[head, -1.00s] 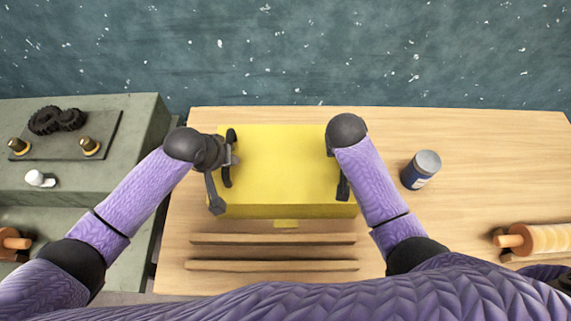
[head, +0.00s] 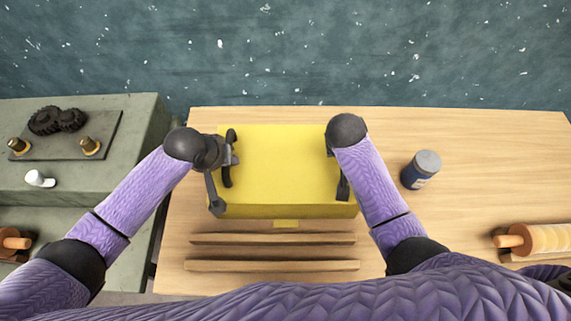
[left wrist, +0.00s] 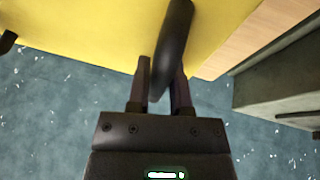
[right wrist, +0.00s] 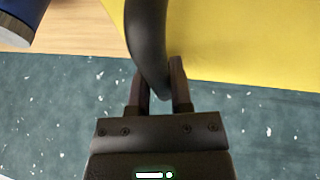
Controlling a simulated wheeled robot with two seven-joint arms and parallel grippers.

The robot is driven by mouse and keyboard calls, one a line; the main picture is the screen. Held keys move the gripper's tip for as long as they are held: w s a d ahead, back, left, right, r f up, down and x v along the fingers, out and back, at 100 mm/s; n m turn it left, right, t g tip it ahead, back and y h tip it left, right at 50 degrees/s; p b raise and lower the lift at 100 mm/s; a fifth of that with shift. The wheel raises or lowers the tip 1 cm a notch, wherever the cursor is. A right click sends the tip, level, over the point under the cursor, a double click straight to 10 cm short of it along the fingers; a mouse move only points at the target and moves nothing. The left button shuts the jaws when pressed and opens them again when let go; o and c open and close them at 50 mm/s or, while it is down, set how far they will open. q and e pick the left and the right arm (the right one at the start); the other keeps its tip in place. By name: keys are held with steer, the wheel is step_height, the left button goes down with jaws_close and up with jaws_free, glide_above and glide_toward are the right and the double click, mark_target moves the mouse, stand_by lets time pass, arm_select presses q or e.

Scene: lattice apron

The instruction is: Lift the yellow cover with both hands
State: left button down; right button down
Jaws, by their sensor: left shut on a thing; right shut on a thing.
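The yellow cover (head: 280,170) is a box shape on the wooden table, with a dark handle on its left side and another on its right. My left gripper (head: 228,160) is shut on the left handle; the left wrist view shows the dark curved handle (left wrist: 172,45) between the fingers (left wrist: 160,82). My right gripper (right wrist: 160,85) is shut on the right handle (right wrist: 148,40), seen in the right wrist view. In the head view my right forearm and wrist hide most of that grip. What lies under the cover is hidden.
A blue jar (head: 420,170) stands to the right. A rolling pin (head: 535,239) is at far right. A grey-green bench (head: 100,190) adjoins on the left.

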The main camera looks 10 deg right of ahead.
arm_select(q)
steer(key=shift+r, duration=0.1)
arm_select(e)
steer(key=shift+r, duration=0.1)
